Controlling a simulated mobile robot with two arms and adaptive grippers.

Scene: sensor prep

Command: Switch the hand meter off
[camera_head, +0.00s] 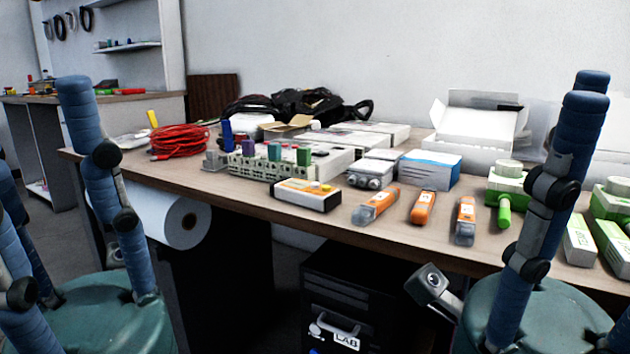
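Several hand-held devices lie near the front edge of the table, and I cannot tell for certain which is the hand meter. An orange and grey device (376,206) lies at the left of a row of three. An orange device with a white label (422,207) is in the middle, and another orange and grey device (465,221) lies at the right. A white box-shaped unit with black and orange parts and a yellow top piece (307,194) lies to their left. No switch position is readable. Blue links of my arms show on both sides; neither gripper's fingers are in view.
The wooden table (345,234) is crowded. A terminal strip (262,168), a red cable coil (180,141), a blue and white box (430,170) and an open white carton (477,125) stand behind. Green and white units (507,185) stand right. A black cabinet (350,290) is below.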

